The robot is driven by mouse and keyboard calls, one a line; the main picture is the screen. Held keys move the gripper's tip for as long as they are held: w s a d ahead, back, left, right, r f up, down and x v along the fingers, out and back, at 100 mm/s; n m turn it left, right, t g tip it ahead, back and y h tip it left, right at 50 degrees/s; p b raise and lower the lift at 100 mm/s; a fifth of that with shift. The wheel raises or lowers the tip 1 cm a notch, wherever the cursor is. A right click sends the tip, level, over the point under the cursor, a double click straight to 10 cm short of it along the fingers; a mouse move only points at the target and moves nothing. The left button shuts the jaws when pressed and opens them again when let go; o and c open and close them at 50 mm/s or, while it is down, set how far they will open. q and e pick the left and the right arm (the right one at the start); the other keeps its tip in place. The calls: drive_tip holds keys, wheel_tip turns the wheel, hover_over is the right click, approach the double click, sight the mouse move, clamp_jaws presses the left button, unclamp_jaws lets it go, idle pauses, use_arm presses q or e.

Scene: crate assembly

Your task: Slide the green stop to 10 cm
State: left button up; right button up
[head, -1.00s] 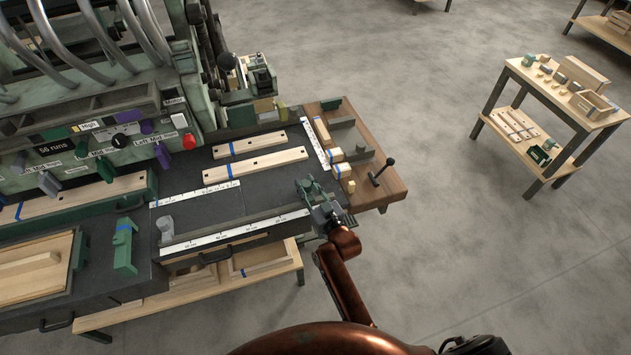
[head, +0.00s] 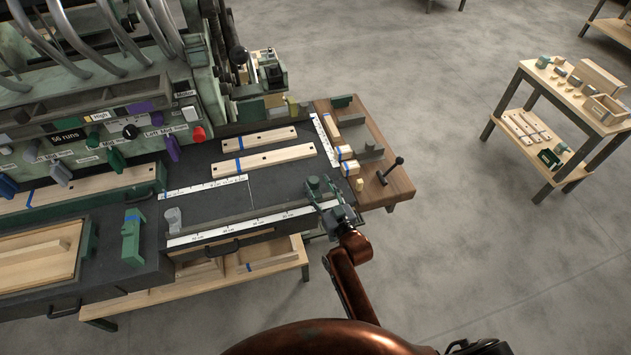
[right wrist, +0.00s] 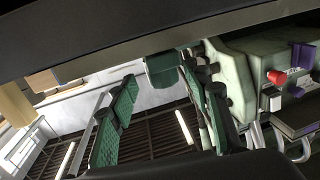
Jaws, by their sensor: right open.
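The green stop (right wrist: 162,68) shows in the right wrist view as a small green block below a dark rail. It sits between and beyond the two green finger pads of my right gripper (right wrist: 165,108), which are apart and not closed on it. In the head view my right gripper (head: 320,190) is at the right end of the fence along the front ruler (head: 240,226). There its green fingers and the stop overlap, and I cannot separate them clearly. The ruler's numbers are too small to read surely. My left gripper is not in view.
Two wooden slats, a far one (head: 262,139) and a near one (head: 268,158), lie on the dark bench behind the fence. A grey block (head: 173,220) stands at the fence's left end. A green clamp-like piece (head: 131,237) stands farther left. The fence's middle looks clear.

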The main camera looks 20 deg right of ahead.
drive_tip(key=s+d, duration=0.1)
drive_tip(key=s, duration=0.8)
drive_tip(key=shift+s+d, duration=0.25)
drive_tip(key=shift+d, duration=0.05)
